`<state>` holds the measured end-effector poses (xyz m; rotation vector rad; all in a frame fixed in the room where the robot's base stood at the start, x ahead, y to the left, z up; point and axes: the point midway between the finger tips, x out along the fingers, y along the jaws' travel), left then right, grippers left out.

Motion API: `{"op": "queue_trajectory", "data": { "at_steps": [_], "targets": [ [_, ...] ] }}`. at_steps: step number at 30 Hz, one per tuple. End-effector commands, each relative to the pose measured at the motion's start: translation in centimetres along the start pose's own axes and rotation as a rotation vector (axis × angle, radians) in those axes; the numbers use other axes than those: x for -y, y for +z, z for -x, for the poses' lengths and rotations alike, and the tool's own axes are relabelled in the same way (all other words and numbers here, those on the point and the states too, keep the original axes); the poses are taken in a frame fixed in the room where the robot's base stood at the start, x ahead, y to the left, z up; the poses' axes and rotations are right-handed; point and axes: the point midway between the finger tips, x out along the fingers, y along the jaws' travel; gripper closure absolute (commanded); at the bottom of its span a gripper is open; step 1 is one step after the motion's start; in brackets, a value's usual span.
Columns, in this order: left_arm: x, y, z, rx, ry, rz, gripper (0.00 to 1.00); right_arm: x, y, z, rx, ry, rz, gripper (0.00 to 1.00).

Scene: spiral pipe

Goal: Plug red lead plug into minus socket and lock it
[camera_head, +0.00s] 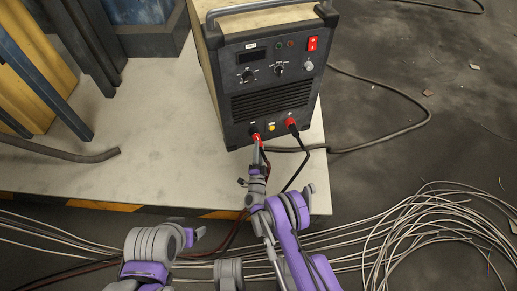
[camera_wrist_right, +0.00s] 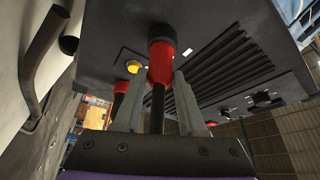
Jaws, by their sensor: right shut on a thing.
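The grey and black welding machine (camera_head: 262,75) stands upright on a pale platform. My right gripper (camera_head: 261,158) is at the left socket low on its front, shut on the red lead plug (camera_head: 256,138). In the right wrist view the red lead plug (camera_wrist_right: 160,65) lies between the fingers of my right gripper (camera_wrist_right: 160,95), its front end against the black socket ring (camera_wrist_right: 161,33). I cannot tell how deep it sits or whether it is locked. A black lead runs back between the fingers.
Another red plug (camera_head: 291,122) sits at the right socket, with a black lead. A yellow knob (camera_head: 271,127) lies between the sockets. Coiled cables (camera_head: 430,235) cover the floor at right. A bent bar (camera_head: 70,155) and dark posts stand at left.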

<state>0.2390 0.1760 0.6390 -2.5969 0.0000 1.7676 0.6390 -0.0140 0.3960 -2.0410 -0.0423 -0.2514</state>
Motion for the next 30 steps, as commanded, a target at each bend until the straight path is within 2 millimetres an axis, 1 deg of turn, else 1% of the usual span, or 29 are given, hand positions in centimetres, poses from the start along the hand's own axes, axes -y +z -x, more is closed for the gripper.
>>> {"op": "queue_trajectory", "data": {
  "at_steps": [1, 3, 11, 16, 21, 22, 26, 27, 30],
  "targets": [
    [0.0, -0.1, 0.5, 0.001, 0.000, 0.000, 0.23, 0.4, -0.1, 0.0, 0.001, 0.024, -0.053, 1.00],
    [0.0, -0.2, 0.9, 0.001, 0.000, 0.000, 0.23, 0.5, -0.2, 0.0, 0.002, 0.065, -0.142, 1.00],
    [0.0, -0.4, 1.9, -0.001, 0.000, 0.000, 0.23, 0.6, -0.5, -0.2, 0.006, 0.254, -0.547, 1.00],
    [0.0, -0.4, 1.9, -0.001, 0.000, 0.000, 0.23, 0.5, -0.7, -0.3, 0.008, 0.377, -0.811, 1.00],
    [0.0, -0.2, 1.2, 0.000, 0.000, 0.000, 0.23, 0.4, -0.8, -0.3, 0.008, 0.482, -1.035, 1.00],
    [0.0, -0.2, 1.3, 0.000, 0.000, 0.000, 0.23, 0.4, -0.7, -0.3, 0.009, 0.484, -1.038, 0.57],
    [0.0, -0.3, 1.4, 0.000, 0.000, 0.000, 0.23, 0.5, -0.7, -0.3, 0.010, 0.481, -1.031, 0.33],
    [0.0, -0.3, 1.4, 0.000, 0.000, 0.000, 0.23, 0.5, -0.7, -0.3, 0.010, 0.480, -1.030, 0.26],
    [0.0, -0.3, 1.4, 0.000, 0.000, 0.000, 0.23, 0.5, -0.6, -0.3, 0.011, 0.480, -1.029, 0.25]
  ]
}}
